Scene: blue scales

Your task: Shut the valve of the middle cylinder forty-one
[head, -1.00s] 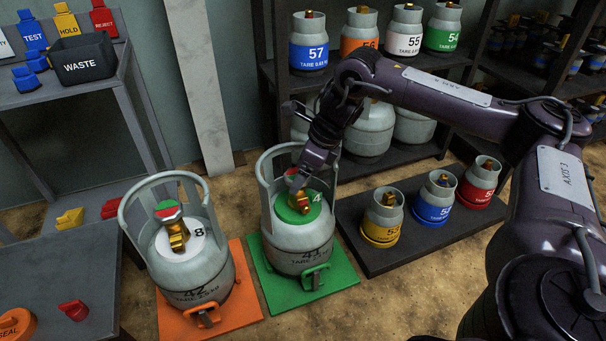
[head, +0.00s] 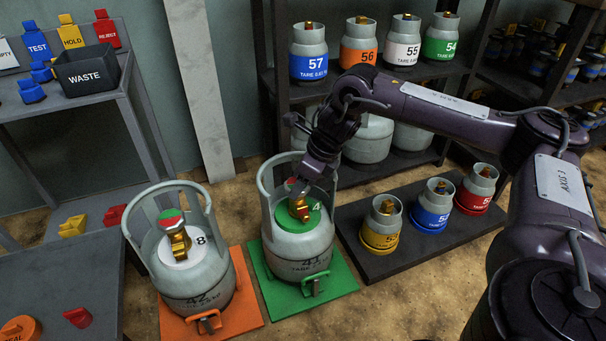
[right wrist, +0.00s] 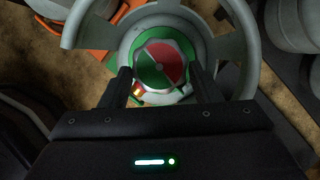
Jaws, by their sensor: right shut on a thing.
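Cylinder forty-one (head: 302,262), grey with a green top disc (head: 318,222), stands upright on a green mat (head: 342,277). My right gripper (head: 297,190) reaches down inside its collar ring from the right. In the right wrist view the gripper (right wrist: 163,88) has its two fingers on either side of the round valve knob (right wrist: 161,66), shut on it. The knob's face is part red and part green, with the red on the right. In the head view the gripper mostly hides the knob, and brass shows below it. My left gripper is not in view.
Cylinder 42 (head: 192,284) stands close on the left on an orange mat (head: 242,311). Small yellow (head: 381,224), blue (head: 432,208) and red (head: 477,188) cylinders stand on a dark platform at right. A shelf with more cylinders is behind. A waste bin (head: 87,78) stands upper left.

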